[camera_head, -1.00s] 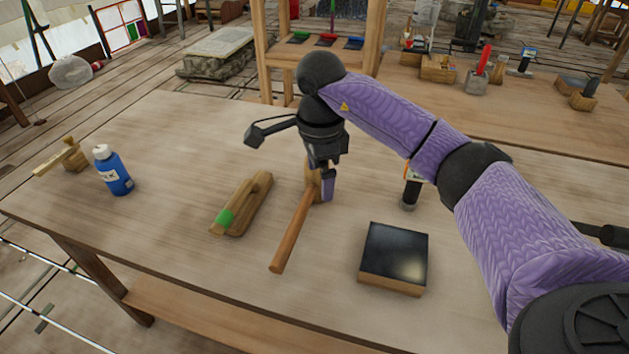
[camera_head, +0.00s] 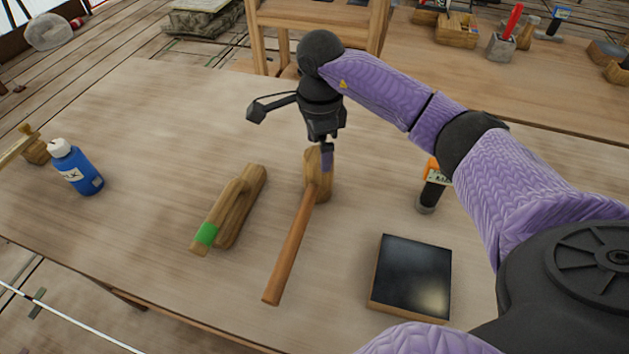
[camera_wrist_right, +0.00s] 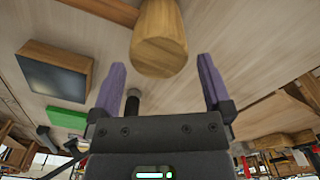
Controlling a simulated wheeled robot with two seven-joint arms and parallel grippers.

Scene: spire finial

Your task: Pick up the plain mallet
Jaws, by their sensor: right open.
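The plain mallet lies on the table, with its wooden head (camera_head: 319,178) at the far end and its brown handle (camera_head: 289,247) pointing towards the near edge. My right gripper (camera_head: 326,160) is at the far end of the mallet head, and its fingers partly overlap the head in the picture. In the right wrist view the rounded mallet head (camera_wrist_right: 158,45) shows between and beyond the two open purple fingers (camera_wrist_right: 161,68), with a gap on each side. Nothing is held. My left gripper is not in view.
A wooden float with a green band (camera_head: 230,208) lies left of the mallet. A dark-topped block (camera_head: 411,276) is at the right, with an orange-and-black tool (camera_head: 432,188) behind it. A blue bottle (camera_head: 77,170) stands at the left. Table between bottle and float is clear.

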